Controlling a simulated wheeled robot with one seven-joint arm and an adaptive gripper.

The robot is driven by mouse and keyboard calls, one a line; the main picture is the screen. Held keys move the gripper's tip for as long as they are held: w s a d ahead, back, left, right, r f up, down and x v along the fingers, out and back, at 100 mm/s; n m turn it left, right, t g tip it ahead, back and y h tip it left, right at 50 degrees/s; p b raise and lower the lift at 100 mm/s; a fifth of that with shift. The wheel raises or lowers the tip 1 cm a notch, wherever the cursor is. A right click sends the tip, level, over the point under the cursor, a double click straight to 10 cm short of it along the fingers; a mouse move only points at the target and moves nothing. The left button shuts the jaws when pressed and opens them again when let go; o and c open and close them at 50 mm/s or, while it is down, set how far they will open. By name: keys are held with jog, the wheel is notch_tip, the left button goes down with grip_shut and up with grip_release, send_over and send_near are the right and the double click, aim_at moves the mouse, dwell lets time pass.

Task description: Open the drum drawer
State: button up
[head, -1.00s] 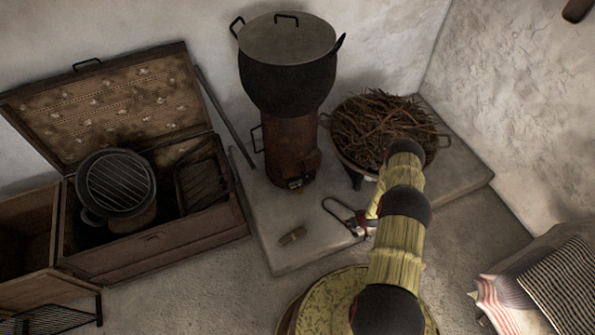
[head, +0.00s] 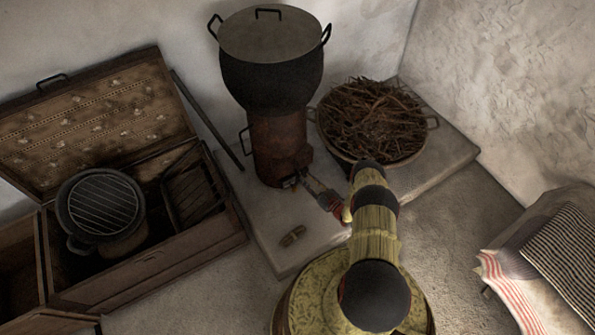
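The rusty drum (head: 277,145) stands upright on the pale slab under a big black pot. Its drawer (head: 289,181) is a small dark fitting low on the front, partly hidden by my gripper. My gripper (head: 302,177) is at the drum's base, with its fingers pointing at the drawer from the lower right. It looks very close to or touching the drawer; contact cannot be made out. The fingers are too small and dark to tell whether they are open or shut on the drawer.
A lidded black pot (head: 270,62) sits on the drum. A basin of twigs (head: 373,120) stands right of it, close to my arm. A small brown block (head: 292,236) lies on the slab (head: 265,220). An open wooden chest (head: 150,262) is at the left.

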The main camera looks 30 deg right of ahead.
aim_at(298, 174)
jog(key=b+x, duration=0.2)
jog(key=x, duration=0.5)
jog(key=shift+c, duration=0.7)
grip_shut()
jog(key=shift+s, duration=0.1)
